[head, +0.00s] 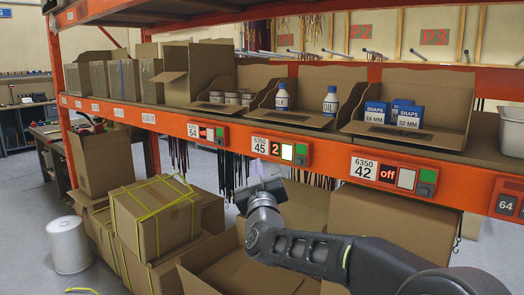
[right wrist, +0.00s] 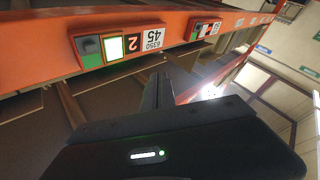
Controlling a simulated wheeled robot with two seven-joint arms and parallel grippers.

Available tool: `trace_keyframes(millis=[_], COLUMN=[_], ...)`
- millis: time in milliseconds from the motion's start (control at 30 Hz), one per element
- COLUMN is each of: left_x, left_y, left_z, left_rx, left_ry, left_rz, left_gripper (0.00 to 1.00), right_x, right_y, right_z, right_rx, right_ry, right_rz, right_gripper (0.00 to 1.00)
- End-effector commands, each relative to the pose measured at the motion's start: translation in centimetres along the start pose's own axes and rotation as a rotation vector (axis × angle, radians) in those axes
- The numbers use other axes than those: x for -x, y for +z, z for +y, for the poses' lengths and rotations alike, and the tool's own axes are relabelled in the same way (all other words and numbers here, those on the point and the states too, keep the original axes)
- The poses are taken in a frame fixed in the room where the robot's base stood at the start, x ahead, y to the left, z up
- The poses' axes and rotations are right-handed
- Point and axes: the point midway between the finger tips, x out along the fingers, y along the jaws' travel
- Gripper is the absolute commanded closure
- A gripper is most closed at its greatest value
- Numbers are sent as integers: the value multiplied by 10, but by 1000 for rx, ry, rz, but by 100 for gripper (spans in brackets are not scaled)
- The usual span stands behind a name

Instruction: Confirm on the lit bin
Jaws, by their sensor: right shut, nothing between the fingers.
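The lit bin's module (head: 280,149), numbered 6350 45, is on the orange shelf beam. Its display reads 2 and its square button (head: 287,152) glows white, beside a green one. The right wrist view shows the module upside down, with the lit button (right wrist: 112,48) bright. The bin above (head: 310,119) is an open cardboard box holding blue-and-white bottles. My right gripper (head: 260,181) is shut and empty, below and a little left of the module, apart from it. Its fingers (right wrist: 160,88) point toward the beam in the wrist view. My left gripper is not in view.
Modules 64 (head: 207,133) and 42 (head: 392,173) on either side read off. A bin of tins (head: 222,107) and one of SNAPS boxes (head: 400,139) flank the bottles. Cardboard boxes (head: 158,216) stand under the beam. Dark straps hang behind the gripper.

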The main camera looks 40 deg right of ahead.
Motion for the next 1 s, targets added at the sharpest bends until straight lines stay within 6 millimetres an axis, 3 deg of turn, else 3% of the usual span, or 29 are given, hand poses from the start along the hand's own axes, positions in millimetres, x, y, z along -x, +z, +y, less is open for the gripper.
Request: trace_keyframes(millis=[200, 667, 1000], left_x=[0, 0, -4], left_y=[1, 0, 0], left_z=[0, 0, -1], left_rx=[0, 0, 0], left_ry=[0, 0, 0], left_rz=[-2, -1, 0], left_gripper=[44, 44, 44], right_x=[0, -1, -20], right_y=[-2, -1, 13], right_z=[5, 5, 22], right_rx=[92, 103, 104], right_ry=[22, 21, 22], right_rz=[8, 8, 7], right_gripper=[100, 100, 100])
